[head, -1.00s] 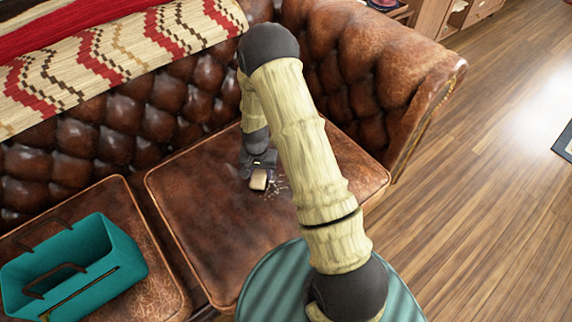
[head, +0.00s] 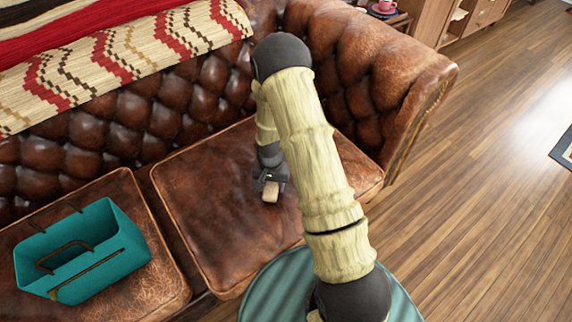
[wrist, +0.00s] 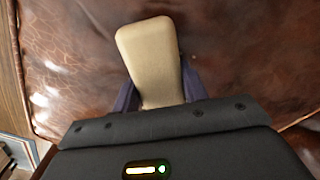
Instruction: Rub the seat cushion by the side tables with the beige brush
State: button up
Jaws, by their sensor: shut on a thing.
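The brown leather seat cushion (head: 215,225) is the right-hand one on the sofa, near a side table (head: 401,20). My gripper (head: 271,181) is low over the cushion's middle right and shut on the beige brush (head: 270,192). In the wrist view the brush (wrist: 150,60) sits between my gripper's fingers (wrist: 158,92), with the cushion (wrist: 235,50) beneath. The brush's underside is hidden, but it appears at the leather surface. My arm covers the cushion's right part. Pale patches on the leather in the wrist view may be glare.
A teal basket (head: 100,262) with dark handles stands on the left cushion (head: 165,285). The tufted backrest (head: 120,130) carries a patterned blanket (head: 120,55). The sofa's armrest (head: 400,75) rises at right. A red cup (head: 383,8) stands on the side table. Wood floor is open at right.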

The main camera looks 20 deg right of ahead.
jog(key=shift+w+r+p, duration=0.2)
jog(key=shift+r+p, duration=0.1)
jog(key=shift+r, duration=0.9)
notch_tip(320, 180, up, 6)
jog(key=p, duration=0.4)
jog(key=shift+f+p, duration=0.25)
jog(key=shift+p, duration=0.15)
